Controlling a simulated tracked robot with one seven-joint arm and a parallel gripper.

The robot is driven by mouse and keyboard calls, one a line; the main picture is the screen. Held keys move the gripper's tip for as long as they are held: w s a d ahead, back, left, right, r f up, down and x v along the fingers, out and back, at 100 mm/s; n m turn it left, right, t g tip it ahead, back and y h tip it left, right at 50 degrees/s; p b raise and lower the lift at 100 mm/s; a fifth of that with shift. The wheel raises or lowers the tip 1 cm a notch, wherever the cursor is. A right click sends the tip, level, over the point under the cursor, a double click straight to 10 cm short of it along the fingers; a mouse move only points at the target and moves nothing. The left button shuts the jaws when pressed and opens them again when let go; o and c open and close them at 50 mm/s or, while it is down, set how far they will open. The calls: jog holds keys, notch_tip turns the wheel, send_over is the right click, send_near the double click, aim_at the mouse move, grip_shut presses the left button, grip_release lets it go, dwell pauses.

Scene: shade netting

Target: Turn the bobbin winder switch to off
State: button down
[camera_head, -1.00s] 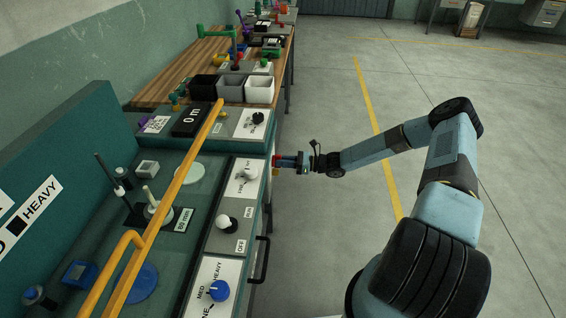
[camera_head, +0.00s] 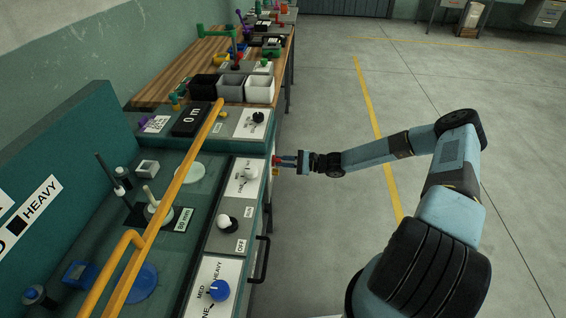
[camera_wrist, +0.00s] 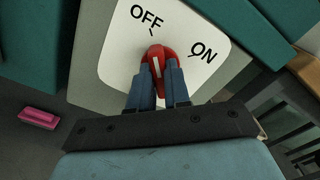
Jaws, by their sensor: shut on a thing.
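The bobbin winder switch is a red knob (camera_wrist: 157,50) with a white pointer line, on a white plate (camera_wrist: 120,55) marked OFF and ON. The pointer line is directed up and slightly left in the wrist view, roughly at the OFF mark (camera_wrist: 147,17). The ON mark (camera_wrist: 203,52) is to its right. My gripper (camera_wrist: 157,72) is shut on the knob, one blue finger on each side; the fingers hide its lower part. In the head view my gripper (camera_head: 282,160) is at the bench's right side face, and only a bit of red shows at its tips.
A yellow rail (camera_head: 178,185) runs over the bench top. A white knob (camera_head: 226,223) and a blue knob (camera_head: 219,290) sit on the sloped front panel. A dark handle (camera_head: 262,258) sticks out below. The floor right of the bench is clear. The wrist view shows a pink object (camera_wrist: 38,119).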

jog(key=shift+d+f+n, duration=0.1)
jog(key=shift+f+n, duration=0.1)
jog(key=shift+n, duration=0.4)
jog(key=c, duration=1.1)
grip_release()
jog(key=shift+r, duration=0.1)
jog(key=s+d, duration=0.1)
jog(key=d, duration=0.8)
jog(key=s+d, duration=0.1)
jog(key=d, duration=0.3)
jog(key=shift+s+d, duration=0.2)
jog(key=shift+s, duration=0.1)
